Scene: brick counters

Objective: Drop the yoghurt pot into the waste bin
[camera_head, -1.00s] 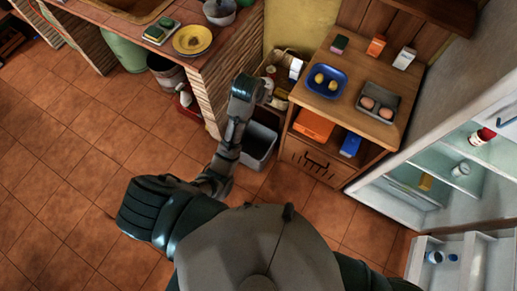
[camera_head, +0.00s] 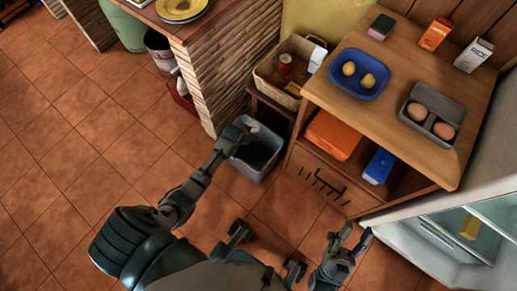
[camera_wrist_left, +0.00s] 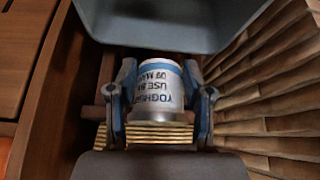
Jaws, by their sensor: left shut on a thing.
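The yoghurt pot (camera_wrist_left: 158,92) is white with a blue band and printed lettering that reads upside down in the left wrist view. My left gripper (camera_wrist_left: 160,85) is shut on it, one finger on each side. The waste bin (camera_head: 262,158) is a grey open tub on the floor beside the brick counter; its wall (camera_wrist_left: 170,25) fills the top of the left wrist view, beyond the pot. In the head view my left gripper (camera_head: 243,127) is at the bin's upper left edge, and I cannot make out the pot clearly. My right gripper (camera_head: 356,236) is empty, with its fingers apart.
A wooden cabinet (camera_head: 420,150) with a blue tray, eggs and boxes stands right of the bin. A wicker basket (camera_head: 272,80) is behind the bin. The brick counter (camera_head: 235,75) is at its left, and an open fridge is at right. The tiled floor at left is clear.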

